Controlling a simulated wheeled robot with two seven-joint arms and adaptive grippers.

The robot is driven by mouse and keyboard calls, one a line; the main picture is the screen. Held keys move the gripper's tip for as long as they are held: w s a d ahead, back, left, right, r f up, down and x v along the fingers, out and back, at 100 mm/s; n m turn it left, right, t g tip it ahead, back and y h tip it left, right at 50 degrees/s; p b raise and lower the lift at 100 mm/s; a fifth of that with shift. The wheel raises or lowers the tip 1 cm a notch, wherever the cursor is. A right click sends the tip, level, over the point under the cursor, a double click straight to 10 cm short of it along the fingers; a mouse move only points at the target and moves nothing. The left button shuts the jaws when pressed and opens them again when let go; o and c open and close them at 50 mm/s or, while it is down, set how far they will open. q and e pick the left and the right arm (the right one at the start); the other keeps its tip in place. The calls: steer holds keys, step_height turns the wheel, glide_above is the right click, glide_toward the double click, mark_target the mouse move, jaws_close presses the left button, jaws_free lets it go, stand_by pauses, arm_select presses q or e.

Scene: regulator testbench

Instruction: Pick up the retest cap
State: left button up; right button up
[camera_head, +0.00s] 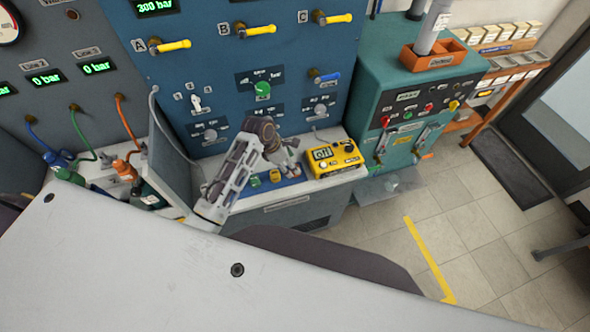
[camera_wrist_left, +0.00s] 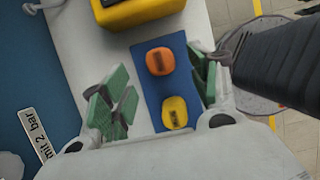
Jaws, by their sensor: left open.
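A small blue mat (camera_head: 264,187) lies on the light bench ledge with coloured caps on it. In the left wrist view an orange cap (camera_wrist_left: 160,61) and a yellow cap (camera_wrist_left: 174,112) sit on the mat (camera_wrist_left: 150,92). I cannot tell which cap is the retest cap. My left gripper (camera_head: 291,168) is over the right part of the mat. In the left wrist view its green-padded fingers (camera_wrist_left: 160,92) are apart, with the caps seen between them and nothing held. My right gripper is not in view.
A yellow device (camera_head: 333,158) with a display stands right beside the mat. The blue panel (camera_head: 220,70) with valves and knobs rises behind the ledge. Hose fittings (camera_head: 125,168) stand at the left. A teal cabinet (camera_head: 400,85) is at the right.

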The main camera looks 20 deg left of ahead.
arm_select(q)
steer(key=shift+d+x, duration=0.25)
steer(key=shift+x, duration=1.2)
steer(key=shift+p+x, duration=0.35)
steer(key=shift+x, duration=0.5)
steer(key=shift+w, duration=0.2)
steer(key=c, duration=1.1)
steer(key=shift+o, duration=0.2)
steer(key=shift+r, duration=0.2)
steer(key=shift+r+b, duration=0.45)
steer(key=shift+r, duration=4.45)
